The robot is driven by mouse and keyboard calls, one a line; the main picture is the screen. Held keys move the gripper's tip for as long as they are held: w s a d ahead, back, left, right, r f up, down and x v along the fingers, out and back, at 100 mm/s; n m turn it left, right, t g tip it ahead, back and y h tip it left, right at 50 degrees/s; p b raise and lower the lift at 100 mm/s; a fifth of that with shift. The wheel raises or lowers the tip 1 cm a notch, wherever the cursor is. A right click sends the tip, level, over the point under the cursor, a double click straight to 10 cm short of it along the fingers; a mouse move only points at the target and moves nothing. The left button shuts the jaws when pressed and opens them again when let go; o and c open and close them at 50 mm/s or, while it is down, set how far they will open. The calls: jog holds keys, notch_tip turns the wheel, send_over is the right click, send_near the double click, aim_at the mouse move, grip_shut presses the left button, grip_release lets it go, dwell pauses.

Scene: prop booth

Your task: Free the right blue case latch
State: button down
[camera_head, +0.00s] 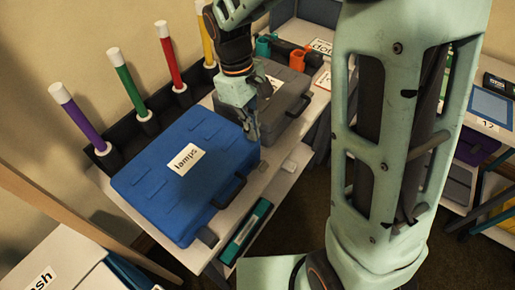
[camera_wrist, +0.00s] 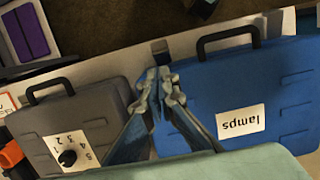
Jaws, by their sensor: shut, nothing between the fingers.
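The blue case (camera_head: 150,190) with a "lamps" label lies closed on a pale shelf; it is also in the wrist view (camera_wrist: 285,85). Its black handle (camera_head: 228,192) is on the front edge. My gripper (camera_head: 254,134) is at the case's right front corner, its fingers pointing down. In the wrist view my gripper (camera_wrist: 161,78) has its fingertips together with nothing between them. A small dark block, the right latch (camera_wrist: 160,47), shows just beyond the tips at the case's edge. Whether the tips touch it, and how far it is turned, I cannot tell.
A grey case (camera_head: 286,110) with a dial (camera_wrist: 67,158) stands close on the right of the blue case. Coloured tubes (camera_head: 126,90) stand in a dark rack behind. My arm hides much of the right side.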

aim_at(260, 162)
jog(key=f, duration=0.3)
jog(key=d+f, duration=0.1)
jog(key=f, duration=0.2)
jog(key=s+f, duration=0.1)
jog(key=f, duration=0.2)
jog(key=shift+d+f, duration=0.25)
jog(key=shift+f, duration=0.1)
jog(key=shift+d, duration=0.1)
